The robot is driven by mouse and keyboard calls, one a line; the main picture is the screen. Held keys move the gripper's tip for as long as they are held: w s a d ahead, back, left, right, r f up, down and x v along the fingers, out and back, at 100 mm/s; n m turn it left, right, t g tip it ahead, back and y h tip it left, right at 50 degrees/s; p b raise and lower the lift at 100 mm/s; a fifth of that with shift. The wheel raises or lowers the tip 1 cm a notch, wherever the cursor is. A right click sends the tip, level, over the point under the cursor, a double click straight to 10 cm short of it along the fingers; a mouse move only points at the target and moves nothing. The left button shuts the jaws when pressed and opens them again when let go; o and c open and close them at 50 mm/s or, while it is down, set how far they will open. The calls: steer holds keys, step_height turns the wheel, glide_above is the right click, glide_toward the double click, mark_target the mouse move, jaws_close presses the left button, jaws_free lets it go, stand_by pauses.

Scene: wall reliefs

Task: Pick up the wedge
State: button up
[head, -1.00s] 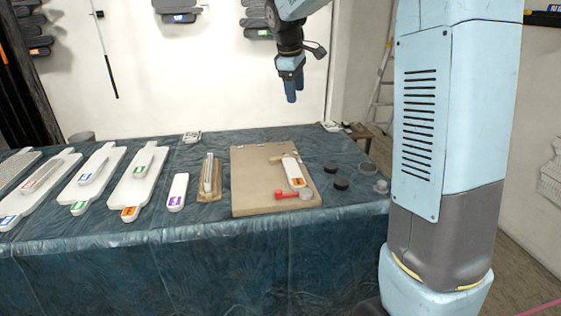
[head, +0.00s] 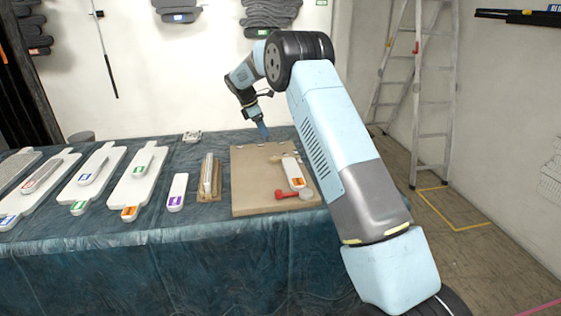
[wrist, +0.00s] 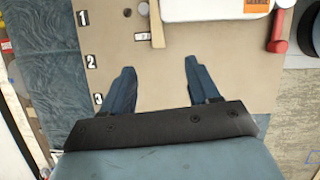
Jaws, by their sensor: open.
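A narrow pale wooden piece, which looks like the wedge (wrist: 157,24), lies on the tan board (wrist: 130,40) in the wrist view, beside a white block with an orange label (wrist: 205,10). In the head view the wedge is too small to make out clearly. My gripper (wrist: 160,67) is open and empty, its two blue fingers spread over the board. The wedge lies ahead of the fingertips, roughly in line with the gap between them. In the head view my gripper (head: 265,133) hangs above the board's back edge.
A red-handled tool (head: 286,195) lies near the white block on the board. Left of the board are a tan holder (head: 209,180), a white bar with a purple label (head: 177,192) and several white paddle-shaped boards on the blue-covered table (head: 190,250).

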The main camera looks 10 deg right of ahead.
mark_target(274, 158)
steer(key=shift+n, duration=0.3)
steer(key=x, duration=1)
steer(key=a+x, duration=0.1)
steer(key=x, duration=0.4)
steer(key=shift+w+f, duration=0.3)
steer(key=shift+f, duration=0.1)
steer(key=shift+c, duration=0.2)
steer(key=c, duration=1.1)
steer(key=shift+o, duration=0.2)
